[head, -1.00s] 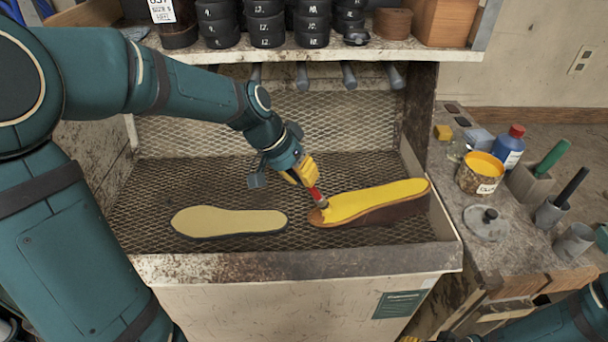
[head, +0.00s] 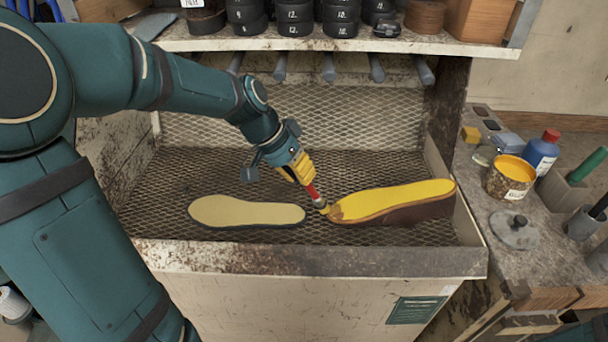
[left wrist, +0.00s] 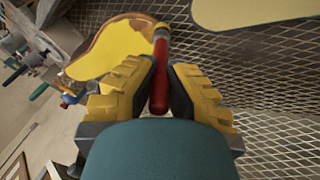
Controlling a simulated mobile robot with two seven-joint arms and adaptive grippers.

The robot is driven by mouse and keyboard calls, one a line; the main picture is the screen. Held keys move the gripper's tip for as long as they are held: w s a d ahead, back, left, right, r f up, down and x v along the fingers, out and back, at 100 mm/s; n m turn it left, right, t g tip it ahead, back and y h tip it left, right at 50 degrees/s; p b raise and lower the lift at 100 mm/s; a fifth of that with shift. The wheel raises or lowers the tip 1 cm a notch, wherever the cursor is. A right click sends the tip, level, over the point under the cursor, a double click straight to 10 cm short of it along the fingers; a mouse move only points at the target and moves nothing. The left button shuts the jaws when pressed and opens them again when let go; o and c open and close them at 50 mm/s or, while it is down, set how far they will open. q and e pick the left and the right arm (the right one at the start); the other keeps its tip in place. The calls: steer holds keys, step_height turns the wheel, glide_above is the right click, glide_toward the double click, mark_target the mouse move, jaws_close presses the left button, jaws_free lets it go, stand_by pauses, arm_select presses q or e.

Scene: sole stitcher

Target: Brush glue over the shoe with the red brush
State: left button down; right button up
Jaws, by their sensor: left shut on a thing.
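The shoe (head: 395,205) lies on the mesh floor of the booth, its top mostly covered in yellow glue, with a brown patch showing at its left end. It also shows in the left wrist view (left wrist: 104,50). My left gripper (head: 303,176) is shut on the red brush (head: 314,194), also seen in the left wrist view (left wrist: 160,75). The brush points down and right, its yellow tip at the left end of the shoe; whether it touches is unclear. A tan sole (head: 245,211) with a dark edge lies left of the shoe. My right gripper is not in view.
A glue pot (head: 511,177) with yellow glue, a blue bottle (head: 541,150) and a grey lid (head: 513,232) stand on the right bench. The booth's front rim (head: 320,260) runs below the shoe. A shelf (head: 340,42) with black tins overhangs the back.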

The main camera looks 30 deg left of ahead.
arm_select(q)
steer(key=shift+a+r+p, duration=0.25)
steer(key=shift+r+p, duration=0.25)
steer(key=shift+r, duration=0.25)
steer(key=shift+a+r+p, duration=0.25)
steer(key=shift+r+p, duration=0.25)
steer(key=shift+r, duration=0.25)
steer(key=shift+f, duration=0.1)
steer(key=shift+d, duration=0.35)
steer(key=d, duration=0.1)
steer(key=s+d, duration=0.1)
steer(key=d, duration=0.1)
steer(key=shift+s+d, duration=0.1)
steer(key=shift+d, duration=0.15)
